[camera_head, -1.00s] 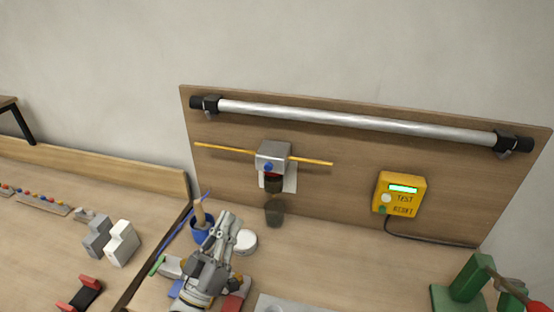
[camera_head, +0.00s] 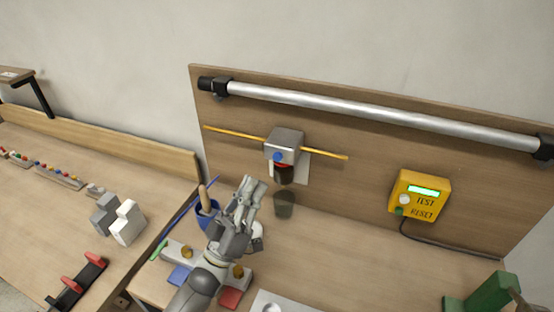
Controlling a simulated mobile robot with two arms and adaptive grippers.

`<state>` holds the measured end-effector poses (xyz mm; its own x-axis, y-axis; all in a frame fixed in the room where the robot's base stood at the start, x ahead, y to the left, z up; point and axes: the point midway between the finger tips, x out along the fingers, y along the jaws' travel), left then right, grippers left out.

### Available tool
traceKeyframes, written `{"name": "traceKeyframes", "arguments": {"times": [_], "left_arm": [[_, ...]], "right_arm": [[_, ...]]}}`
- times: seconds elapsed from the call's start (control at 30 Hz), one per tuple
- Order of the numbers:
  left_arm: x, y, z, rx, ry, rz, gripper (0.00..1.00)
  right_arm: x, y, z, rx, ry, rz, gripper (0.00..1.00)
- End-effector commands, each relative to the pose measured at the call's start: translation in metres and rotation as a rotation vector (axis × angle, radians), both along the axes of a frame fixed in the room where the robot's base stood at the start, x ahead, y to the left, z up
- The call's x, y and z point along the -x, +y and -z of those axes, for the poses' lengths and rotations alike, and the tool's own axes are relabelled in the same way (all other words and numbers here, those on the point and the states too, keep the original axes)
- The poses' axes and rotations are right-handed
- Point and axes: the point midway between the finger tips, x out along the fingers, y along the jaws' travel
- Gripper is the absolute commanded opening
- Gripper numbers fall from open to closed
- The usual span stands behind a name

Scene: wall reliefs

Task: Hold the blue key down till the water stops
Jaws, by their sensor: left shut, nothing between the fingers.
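The blue key (camera_head: 278,157) is a small round knob on the front of a grey metal box (camera_head: 285,143) on the wooden back panel. A dark cup-like part (camera_head: 284,175) with a red rim sits under the box, and a dark see-through cup (camera_head: 285,205) stands below it. No water stream can be made out. My left gripper (camera_head: 250,189) is shut and empty, in front of and below-left of the blue key, apart from it in the picture. My right gripper is not in view.
A blue pot (camera_head: 206,213) with a wooden handle stands left of my gripper. A yellow box (camera_head: 420,197) with a lit green display hangs on the panel. A yellow rod (camera_head: 235,132) sticks out from the grey box. Green blocks (camera_head: 490,293) stand at the lower right.

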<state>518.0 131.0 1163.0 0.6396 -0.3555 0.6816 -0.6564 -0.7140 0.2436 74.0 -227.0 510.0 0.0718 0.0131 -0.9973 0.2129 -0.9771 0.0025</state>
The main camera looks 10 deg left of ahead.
Motion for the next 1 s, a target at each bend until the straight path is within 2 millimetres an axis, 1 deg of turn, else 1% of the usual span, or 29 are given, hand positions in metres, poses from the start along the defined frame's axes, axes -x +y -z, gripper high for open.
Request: {"name": "traceKeyframes", "arguments": {"times": [0.03,0.1,0.2,0.4,0.5,0.7,1.0], "left_arm": [[-0.007,-0.001,0.002,0.0,-0.002,0.0,0.0],[-0.018,-0.003,0.002,0.0,-0.002,0.0,0.0],[-0.032,-0.006,0.003,0.001,-0.002,0.0,0.0],[-0.056,-0.011,0.003,0.0,-0.001,0.001,0.0],[-0.064,-0.013,0.002,-0.001,0.001,0.0,0.0],[-0.07,-0.014,0.001,0.0,0.002,0.0,0.0],[-0.071,-0.014,0.0,-0.001,0.002,0.0,0.0]], "right_arm": [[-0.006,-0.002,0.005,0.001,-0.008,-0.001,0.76],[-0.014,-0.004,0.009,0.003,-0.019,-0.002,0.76],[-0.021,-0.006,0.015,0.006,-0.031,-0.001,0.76],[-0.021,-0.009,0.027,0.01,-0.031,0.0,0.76],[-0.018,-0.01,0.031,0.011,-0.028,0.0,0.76],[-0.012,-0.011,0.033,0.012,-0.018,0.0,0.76],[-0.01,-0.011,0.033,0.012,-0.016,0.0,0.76]]}}
